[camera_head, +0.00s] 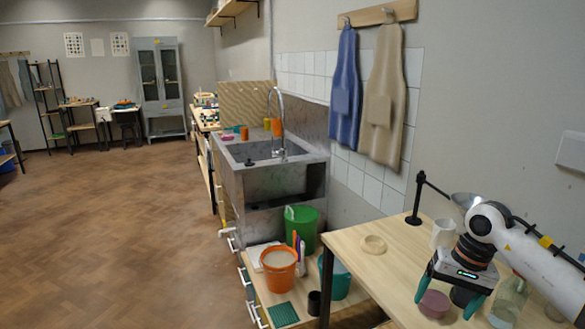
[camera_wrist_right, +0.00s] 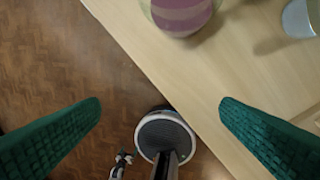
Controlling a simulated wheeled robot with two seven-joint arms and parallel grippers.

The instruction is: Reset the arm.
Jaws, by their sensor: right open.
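My right arm comes in from the right in the head view, and its right gripper (camera_head: 449,299) points down over the wooden table's front part. Its two green fingers are wide apart. The right wrist view shows the same open right gripper (camera_wrist_right: 160,103) with nothing between its fingertips. Bare floor and the table edge show beyond them. A purple round item (camera_head: 434,304) is close to the fingers in the head view; a purple striped round item (camera_wrist_right: 181,14) shows at the top of the wrist view. My left gripper does not show in the head view.
The wooden table (camera_head: 375,268) holds a small pale dish (camera_head: 373,244), a white mug (camera_head: 443,233), a black stand (camera_head: 416,205) and a glass jar (camera_head: 508,300). An orange bucket (camera_head: 278,271) stands on the low shelf. The floor (camera_head: 120,220) at left is clear.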

